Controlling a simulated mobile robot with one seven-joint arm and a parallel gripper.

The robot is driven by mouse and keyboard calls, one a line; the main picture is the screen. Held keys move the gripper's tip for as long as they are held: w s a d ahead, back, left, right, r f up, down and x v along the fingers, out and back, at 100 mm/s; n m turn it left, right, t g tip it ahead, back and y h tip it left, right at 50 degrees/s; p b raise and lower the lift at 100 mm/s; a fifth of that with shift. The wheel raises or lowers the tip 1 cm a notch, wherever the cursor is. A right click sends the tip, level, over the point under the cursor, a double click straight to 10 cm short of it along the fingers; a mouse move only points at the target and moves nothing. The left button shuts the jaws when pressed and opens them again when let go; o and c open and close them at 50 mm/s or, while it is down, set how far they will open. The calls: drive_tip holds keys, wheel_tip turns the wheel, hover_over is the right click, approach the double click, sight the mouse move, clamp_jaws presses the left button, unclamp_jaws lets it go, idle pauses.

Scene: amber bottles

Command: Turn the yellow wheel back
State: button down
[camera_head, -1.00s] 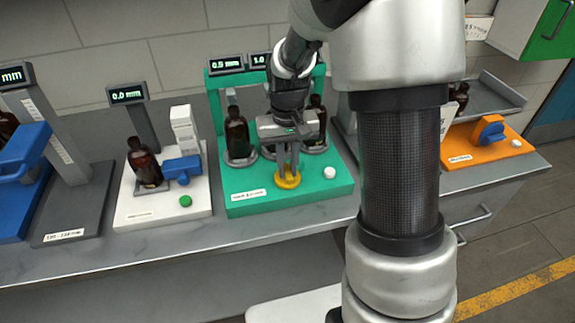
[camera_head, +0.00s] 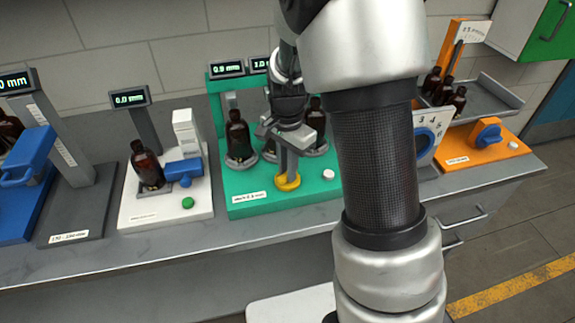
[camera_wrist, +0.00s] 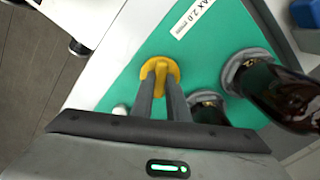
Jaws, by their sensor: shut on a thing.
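The yellow wheel (camera_head: 288,186) lies flat near the front of the green station (camera_head: 314,196). It also shows in the wrist view (camera_wrist: 174,70), with a raised bar across its middle. My gripper (camera_head: 288,174) points down from above and is shut on the wheel's bar; both fingers (camera_wrist: 161,84) reach it in the wrist view. Two amber bottles (camera_head: 237,138) (camera_head: 314,118) stand on grey round seats behind the wheel. The left display (camera_head: 227,69) above them reads 0.9 mm. The right display (camera_head: 259,64) reads about 1.0, its end hidden by my arm.
A white knob (camera_head: 328,174) sits right of the wheel. A label, partly readable as 2.0 mm (camera_wrist: 190,20), is on the green base. A white station (camera_head: 150,212) with a bottle stands left, an orange station (camera_head: 470,152) right. My arm hides part of the bench.

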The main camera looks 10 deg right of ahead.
drive_tip(key=m+p, duration=0.1)
drive_tip(key=m, duration=0.2)
drive_tip(key=shift+r+m+p, duration=0.15)
drive_tip(key=shift+m+p, duration=0.15)
drive_tip(key=shift+w+m+p, duration=0.1)
drive_tip(key=shift+m+p, duration=0.6)
drive_tip(key=shift+m, duration=0.7)
drive_tip(key=c, duration=1.7)
unclamp_jaws()
wheel_tip(320, 180, up, 17)
drive_tip(key=shift+r+p, duration=0.1)
drive_tip(key=shift+p, duration=0.45)
